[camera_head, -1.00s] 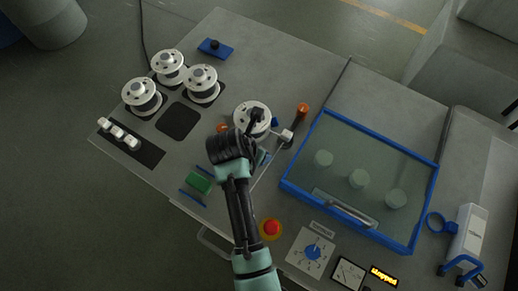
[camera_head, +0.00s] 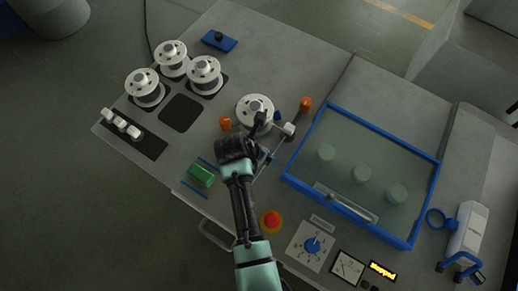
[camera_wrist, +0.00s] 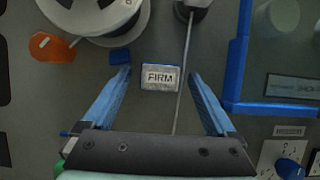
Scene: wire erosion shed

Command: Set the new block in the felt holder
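My gripper (camera_head: 264,155) is over the bench between the white spool and the red button. In the wrist view my gripper (camera_wrist: 161,75) is open, its two blue fingers wide apart. A small pale rectangular piece marked FIRM (camera_wrist: 160,77) lies between the fingertips, with a gap on each side. A thin wire runs close along its right side. I cannot tell whether this piece is a loose block or part of the felt holder. A green block (camera_head: 200,175) lies on the bench to the left, between two blue strips.
A white spool (camera_head: 255,112) and an orange knob (camera_head: 305,105) stand just beyond my gripper. The blue-framed clear cover (camera_head: 361,205) is to the right. A red button (camera_head: 271,221) is below. Several spools stand at the upper left.

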